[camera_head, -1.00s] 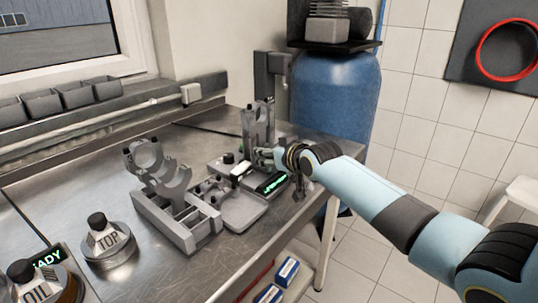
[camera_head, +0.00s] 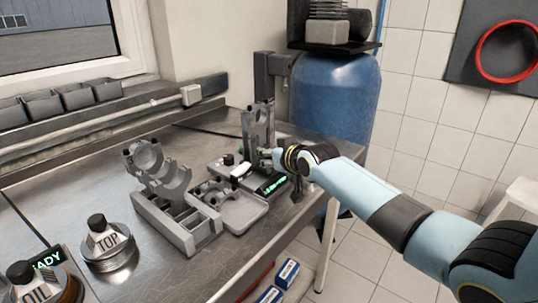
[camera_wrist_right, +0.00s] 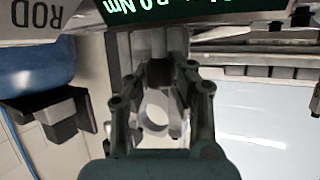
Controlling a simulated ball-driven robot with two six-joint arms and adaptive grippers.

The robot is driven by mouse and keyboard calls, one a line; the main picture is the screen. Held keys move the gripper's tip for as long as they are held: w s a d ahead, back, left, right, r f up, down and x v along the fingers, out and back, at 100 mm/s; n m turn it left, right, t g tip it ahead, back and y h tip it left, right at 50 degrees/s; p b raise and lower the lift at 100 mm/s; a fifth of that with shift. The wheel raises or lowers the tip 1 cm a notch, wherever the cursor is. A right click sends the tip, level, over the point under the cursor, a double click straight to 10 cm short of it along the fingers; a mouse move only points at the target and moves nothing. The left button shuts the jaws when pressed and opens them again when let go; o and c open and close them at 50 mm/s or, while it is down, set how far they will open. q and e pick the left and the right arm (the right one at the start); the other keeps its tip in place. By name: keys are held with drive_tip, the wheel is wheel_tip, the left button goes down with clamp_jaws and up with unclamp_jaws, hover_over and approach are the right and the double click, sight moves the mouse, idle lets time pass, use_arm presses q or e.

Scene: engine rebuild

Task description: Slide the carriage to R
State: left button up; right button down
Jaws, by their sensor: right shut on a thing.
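A grey station (camera_head: 228,183) with a lit green display (camera_head: 271,185) stands near the table's right edge. A tall grey rod-like part (camera_head: 257,125) stands upright on it, with a white piece (camera_head: 240,171) low in front. I cannot tell for sure which part is the carriage. My right gripper (camera_head: 268,155) is at the station, beside the foot of the upright part. In the right wrist view my right gripper (camera_wrist_right: 160,80) is shut on a dark grey piece (camera_wrist_right: 160,72) under the display (camera_wrist_right: 187,10). A ring-shaped hole shows between the fingers. My left gripper is out of view.
A grey holder with ring-shaped parts (camera_head: 190,236) stands left of the station, next to a shallow tray (camera_head: 245,216). A TOP container (camera_head: 108,247) and an OIL container (camera_head: 50,288) stand front left. A blue tank (camera_head: 335,105) is behind. The metal table (camera_head: 95,190) has free room at left.

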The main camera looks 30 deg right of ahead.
drive_tip(key=d+b, duration=0.1)
drive_tip(key=d, duration=0.1)
drive_tip(key=w+d+b, duration=0.1)
drive_tip(key=d+b, duration=0.1)
drive_tip(key=w+d+b, duration=0.1)
drive_tip(key=d+b, duration=0.1)
drive_tip(key=shift+w+d+f, duration=0.15)
drive_tip(key=shift+d+f, duration=0.05)
drive_tip(key=shift+f, duration=0.05)
drive_tip(key=shift+w+d+r+b, duration=0.15)
drive_tip(key=shift+d+b, duration=0.15)
drive_tip(key=shift+d, duration=0.15)
drive_tip(key=shift+w+d+r+b, duration=0.15)
drive_tip(key=shift+d+b, duration=0.15)
drive_tip(key=shift+d, duration=0.15)
drive_tip(key=c, duration=1.1)
unclamp_jaws()
drive_tip(key=v, duration=1.2)
drive_tip(key=shift+f, duration=0.1)
